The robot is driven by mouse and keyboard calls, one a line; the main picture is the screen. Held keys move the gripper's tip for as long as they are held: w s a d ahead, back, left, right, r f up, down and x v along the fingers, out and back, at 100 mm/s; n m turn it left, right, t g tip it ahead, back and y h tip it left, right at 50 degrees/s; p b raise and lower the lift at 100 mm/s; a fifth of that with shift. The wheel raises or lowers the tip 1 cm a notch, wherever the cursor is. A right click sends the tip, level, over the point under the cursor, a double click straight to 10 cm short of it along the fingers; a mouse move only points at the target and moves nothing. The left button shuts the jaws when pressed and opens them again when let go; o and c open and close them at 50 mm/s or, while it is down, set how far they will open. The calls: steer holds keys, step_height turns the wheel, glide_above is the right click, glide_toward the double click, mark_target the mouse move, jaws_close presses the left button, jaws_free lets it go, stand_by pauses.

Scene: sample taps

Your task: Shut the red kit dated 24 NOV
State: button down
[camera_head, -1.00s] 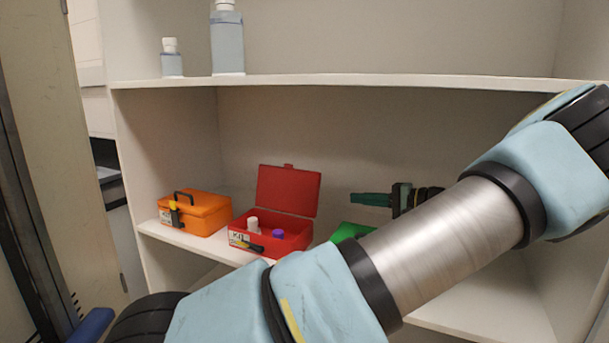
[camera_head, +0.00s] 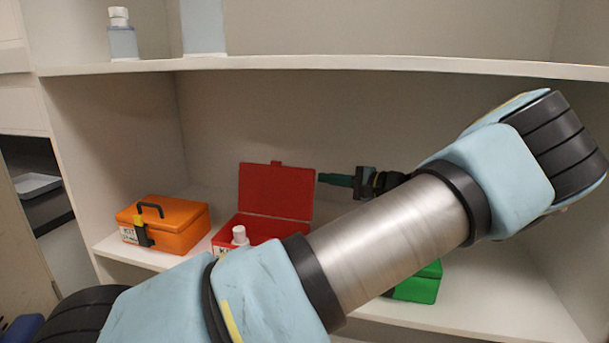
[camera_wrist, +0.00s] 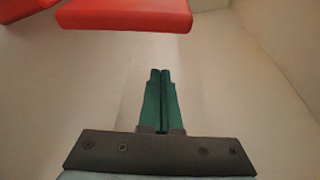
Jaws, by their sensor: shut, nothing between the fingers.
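The red kit (camera_head: 226,234) stands on the middle shelf with its lid (camera_head: 275,190) raised upright. A white-capped bottle (camera_head: 239,236) stands inside it. My arm hides the kit's front right part, and its date cannot be read. My gripper (camera_head: 336,180), with green fingers, is just right of the raised lid's upper right edge, apart from it in the picture. In the wrist view my gripper (camera_wrist: 159,75) is shut and empty, and red kit parts (camera_wrist: 125,14) show beyond its tips at the top.
A closed orange kit (camera_head: 178,226) stands left of the red one. A green box (camera_head: 418,286) is partly behind my arm to the right. The upper shelf (camera_head: 330,63) overhead holds a small bottle (camera_head: 123,42) and a larger one (camera_head: 203,25).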

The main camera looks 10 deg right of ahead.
mark_target(300, 176)
steer(key=r+p+x, duration=0.1)
steer(key=p+x, duration=0.3)
steer(key=x, duration=0.6)
steer(key=shift+s+a+r+p, duration=0.15)
steer(key=shift+s+p, duration=0.55)
steer(key=shift+s, duration=1.45)
steer(key=shift+s+b, duration=0.1)
steer(key=shift+b, duration=0.25)
